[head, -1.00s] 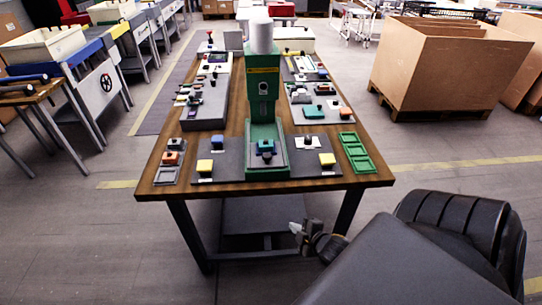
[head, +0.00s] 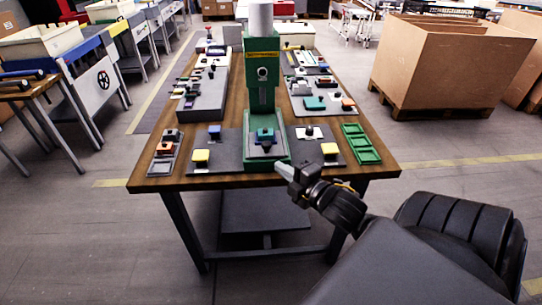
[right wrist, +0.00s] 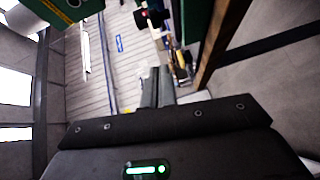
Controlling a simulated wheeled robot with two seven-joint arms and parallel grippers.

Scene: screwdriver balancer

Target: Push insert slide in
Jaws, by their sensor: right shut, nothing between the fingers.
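A green press (head: 262,95) with a white cylinder on top stands at the front middle of the table. At its base a dark slide (head: 266,162) carries a blue insert (head: 265,134). My right gripper (head: 281,168) is shut and empty. Its tips appear at the front right corner of the press base; I cannot tell whether they touch it. In the right wrist view the closed fingers (right wrist: 157,86) point forward with nothing between them. My left gripper is not in view.
Yellow buttons (head: 201,155) on grey plates flank the press, with another yellow button (head: 329,149) close to my gripper. A green tray (head: 361,143) lies at the table's right. The wooden table edge (head: 230,182) runs along the front. The floor before it is clear.

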